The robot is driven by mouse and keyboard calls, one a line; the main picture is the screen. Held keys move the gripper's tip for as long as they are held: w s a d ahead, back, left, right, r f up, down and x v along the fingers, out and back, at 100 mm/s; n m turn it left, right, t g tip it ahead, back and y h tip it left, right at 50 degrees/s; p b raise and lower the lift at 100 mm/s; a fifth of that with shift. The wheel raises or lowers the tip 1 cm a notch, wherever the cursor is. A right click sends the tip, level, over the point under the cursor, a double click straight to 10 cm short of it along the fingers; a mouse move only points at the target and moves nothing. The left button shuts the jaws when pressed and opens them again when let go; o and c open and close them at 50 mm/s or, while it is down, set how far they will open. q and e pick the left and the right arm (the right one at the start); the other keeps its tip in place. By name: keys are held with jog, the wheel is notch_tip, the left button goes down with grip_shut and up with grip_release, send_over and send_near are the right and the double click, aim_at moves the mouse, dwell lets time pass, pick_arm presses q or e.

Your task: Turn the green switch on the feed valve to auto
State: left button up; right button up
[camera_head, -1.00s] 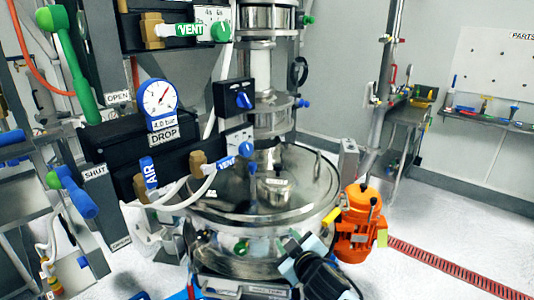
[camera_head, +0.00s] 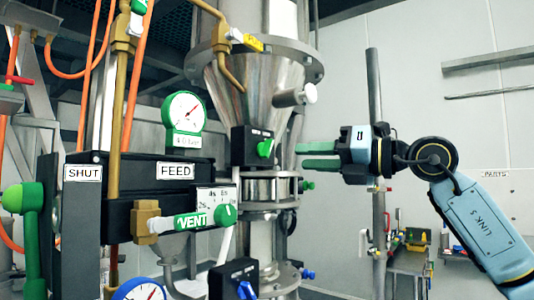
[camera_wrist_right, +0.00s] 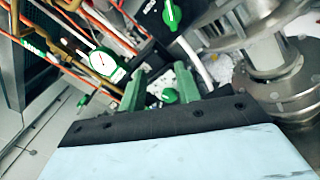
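The green switch (camera_head: 265,148) is a knob on the front of a black box (camera_head: 240,158) against the steel column, above and right of the FEED label (camera_head: 175,172). It looks tilted; I cannot read the box's small markings. In the right wrist view the green switch (camera_wrist_right: 172,15) shows at the top with a white line. My right gripper (camera_head: 303,155) is to the right of the switch, apart from it, pointing left with green fingers spread. In the right wrist view the open gripper (camera_wrist_right: 160,80) has nothing held between its fingers. My left gripper is not in view.
A green timer dial (camera_head: 225,215) with a VENT handle (camera_head: 192,221) is lower left of the switch. A green-rimmed gauge (camera_head: 184,112) stands left. A blue switch (camera_head: 246,290) is below. A steel cone (camera_head: 245,85) is above.

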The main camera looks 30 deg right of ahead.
aim_at(270, 151)
jog(key=s+d+r+m+h, duration=0.1)
jog(key=d+r+h, duration=0.1)
jog(key=d, duration=0.1)
jog(key=shift+t+h, duration=0.3)
jog(key=shift+t, duration=0.1)
jog(key=p+x, duration=0.5)
jog(key=x, duration=0.7)
jog(key=shift+w+d+r, duration=0.1)
jog(key=shift+w+r, duration=0.05)
jog(key=shift+w, duration=0.3)
jog(key=shift+c, duration=0.3)
grip_shut()
